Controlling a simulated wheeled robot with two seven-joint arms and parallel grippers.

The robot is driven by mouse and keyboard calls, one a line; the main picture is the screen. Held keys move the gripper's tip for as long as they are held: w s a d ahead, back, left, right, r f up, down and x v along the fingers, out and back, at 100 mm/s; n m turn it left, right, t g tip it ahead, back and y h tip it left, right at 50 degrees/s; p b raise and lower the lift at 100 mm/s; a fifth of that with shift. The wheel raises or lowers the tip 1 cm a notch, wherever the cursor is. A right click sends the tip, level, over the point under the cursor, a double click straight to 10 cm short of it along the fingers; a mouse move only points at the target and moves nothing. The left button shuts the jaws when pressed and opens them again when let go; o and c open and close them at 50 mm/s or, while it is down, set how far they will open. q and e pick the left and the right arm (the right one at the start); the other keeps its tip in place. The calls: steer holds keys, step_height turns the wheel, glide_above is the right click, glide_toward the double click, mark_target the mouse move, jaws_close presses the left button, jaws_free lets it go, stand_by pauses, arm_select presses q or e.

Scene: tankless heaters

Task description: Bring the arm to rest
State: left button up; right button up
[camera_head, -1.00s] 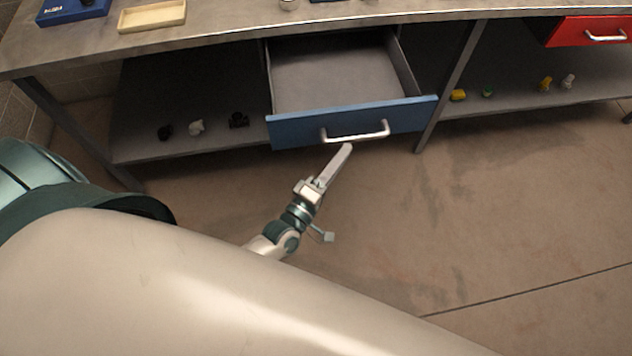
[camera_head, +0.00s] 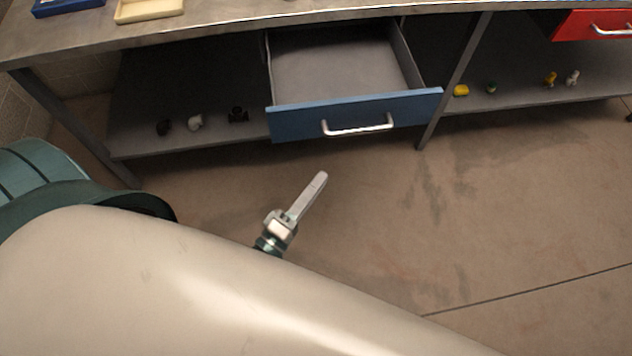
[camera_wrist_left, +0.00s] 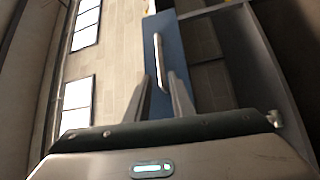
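My left gripper (camera_head: 322,176) is in front of the blue drawer (camera_head: 290,126) in the head view, clear of its handle. In the left wrist view, its two fingers (camera_wrist_left: 160,78) stand apart with nothing held between them. The drawer is pulled out under the workbench, and its visible inside is empty. Its silver handle (camera_head: 358,126) also shows in the left wrist view (camera_wrist_left: 158,62), beyond the fingertips. My left arm fills much of the lower left in the head view. My right gripper is not in view.
The workbench top (camera_head: 215,32) carries a cream tray (camera_head: 150,9) and a blue tray (camera_head: 68,6). A lower shelf (camera_head: 150,142) holds small dark, white and yellow fittings. A red drawer (camera_head: 590,25) is at the upper right. The floor (camera_head: 480,230) in front is clear.

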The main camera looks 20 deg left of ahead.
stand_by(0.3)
arm_select(q)
steer(key=s+f+m+g, duration=0.2)
steer(key=f+m+g, duration=0.3)
steer(key=f, duration=1.1)
steer(key=s+f+m+g, duration=0.35)
steer(key=f+m, duration=0.35)
steer(key=f, duration=0.8)
steer(key=s+a+f+m+g+y, duration=0.1)
steer(key=s+f+m+g+y, duration=0.1)
steer(key=s+f+m+g, duration=0.2)
steer(key=s+f, duration=0.3)
steer(key=f, duration=0.4)
steer(key=shift+s+a+m, duration=0.15)
steer(key=shift+s+m, duration=0.05)
steer(key=shift+m, duration=0.2)
steer(key=shift+w, duration=0.1)
